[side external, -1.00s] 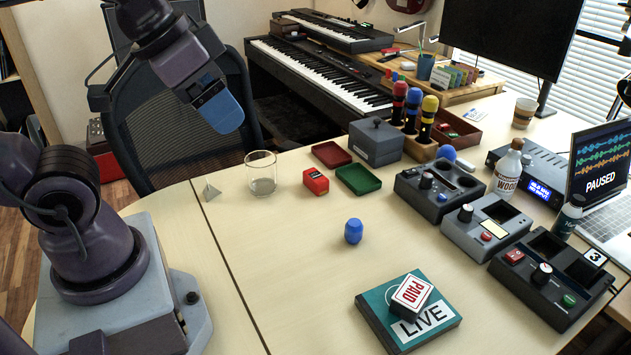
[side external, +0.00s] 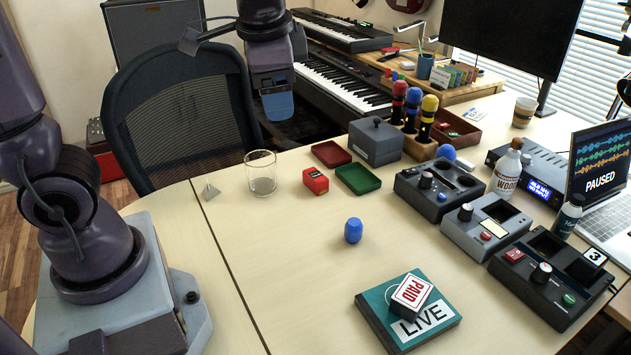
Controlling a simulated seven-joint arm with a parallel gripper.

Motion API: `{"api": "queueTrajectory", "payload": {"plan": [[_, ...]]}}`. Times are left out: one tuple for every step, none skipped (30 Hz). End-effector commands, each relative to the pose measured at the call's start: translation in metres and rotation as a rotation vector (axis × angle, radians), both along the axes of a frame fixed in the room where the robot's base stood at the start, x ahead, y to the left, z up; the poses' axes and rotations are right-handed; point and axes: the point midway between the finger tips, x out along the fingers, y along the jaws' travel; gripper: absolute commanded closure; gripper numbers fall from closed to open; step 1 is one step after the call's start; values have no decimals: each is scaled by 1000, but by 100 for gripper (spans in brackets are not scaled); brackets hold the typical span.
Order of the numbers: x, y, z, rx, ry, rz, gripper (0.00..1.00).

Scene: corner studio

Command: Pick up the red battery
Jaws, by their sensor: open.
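A small red block with a dark end and a pale mark, which looks like the red battery (side external: 315,181), stands on the table between the glass and the two shallow trays. My gripper (side external: 278,107), with blue fingers, hangs in the air above and to the left of it in the picture. It points down, is open and holds nothing that I can see. The gap between its fingers is hard to make out from this side.
A clear glass (side external: 261,173), a red tray (side external: 331,154) and a green tray (side external: 358,179) stand close around the red block. A blue barrel-shaped piece (side external: 353,231) stands nearer the front. A grey box (side external: 375,143) is behind. The front left tabletop is clear.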

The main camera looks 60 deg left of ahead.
Motion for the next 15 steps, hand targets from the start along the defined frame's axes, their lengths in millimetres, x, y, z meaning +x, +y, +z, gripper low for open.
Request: {"api": "queueTrajectory", "payload": {"plan": [[17,4,-10,47,61,-41,30],[26,6,-15,75,92,-66,30],[38,10,-23,113,133,-100,30],[46,12,-29,142,165,-125,30],[55,15,-35,171,196,-150,30],[66,18,-44,210,239,-185,30],[74,20,-52,239,272,-211,30],[82,23,-60,268,304,-237,30],[92,25,-71,306,349,-273,30],[100,28,-79,336,381,-299,30],[107,30,-88,366,415,-327,30],[117,32,-100,405,459,-364,30],[123,34,-110,436,493,-390,30],[130,35,-120,464,527,-419,30],[138,37,-134,505,571,-456,30]]}}
